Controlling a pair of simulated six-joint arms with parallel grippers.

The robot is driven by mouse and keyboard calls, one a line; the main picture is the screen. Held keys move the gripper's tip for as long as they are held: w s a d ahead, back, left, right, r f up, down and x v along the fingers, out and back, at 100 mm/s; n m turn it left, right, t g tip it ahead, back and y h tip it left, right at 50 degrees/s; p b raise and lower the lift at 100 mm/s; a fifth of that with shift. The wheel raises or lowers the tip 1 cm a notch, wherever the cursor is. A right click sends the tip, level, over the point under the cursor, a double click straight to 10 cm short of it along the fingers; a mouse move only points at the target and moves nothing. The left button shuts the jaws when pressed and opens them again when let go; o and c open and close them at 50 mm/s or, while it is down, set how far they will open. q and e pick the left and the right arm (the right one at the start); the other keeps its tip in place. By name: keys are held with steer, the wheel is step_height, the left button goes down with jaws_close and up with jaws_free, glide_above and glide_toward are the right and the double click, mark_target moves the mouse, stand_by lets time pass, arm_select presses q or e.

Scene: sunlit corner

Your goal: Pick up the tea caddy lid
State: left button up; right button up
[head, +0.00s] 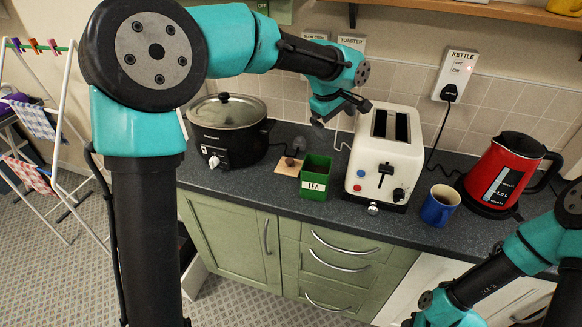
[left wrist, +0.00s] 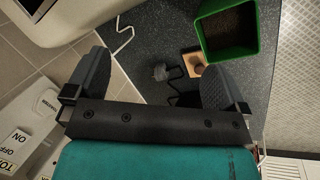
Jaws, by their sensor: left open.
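The green tea caddy (head: 315,178), labelled TEA, stands open on the dark worktop left of the toaster. In the left wrist view the caddy (left wrist: 205,52) shows brown contents. My left gripper (head: 338,115) is open and empty, above the worktop near the toaster's left side. My right gripper is out of view.
A white toaster (head: 385,158) stands right of the caddy. A black slow cooker (head: 228,128) stands to the left. A blue mug (head: 440,206) and red kettle (head: 503,172) are farther right. Cables and a dark plug-like object (left wrist: 160,73) lie behind the lid.

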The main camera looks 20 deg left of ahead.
mark_target(288, 160)
arm_select(q)
steer(key=w+a+f+n+g+y, duration=0.1)
steer(key=a+n, duration=0.6)
steer(key=a, duration=0.7)
step_height(288, 160, down, 2)
steer(key=shift+f+g+y, duration=0.1)
steer(key=shift+g+y, duration=0.6)
steer(key=shift+g, duration=0.3)
steer(key=shift+w+f, duration=0.1)
step_height(288, 160, down, 12)
steer(key=shift+f, duration=0.1)
steer(key=shift+f, duration=2.5)
steer(key=shift+c, duration=0.3)
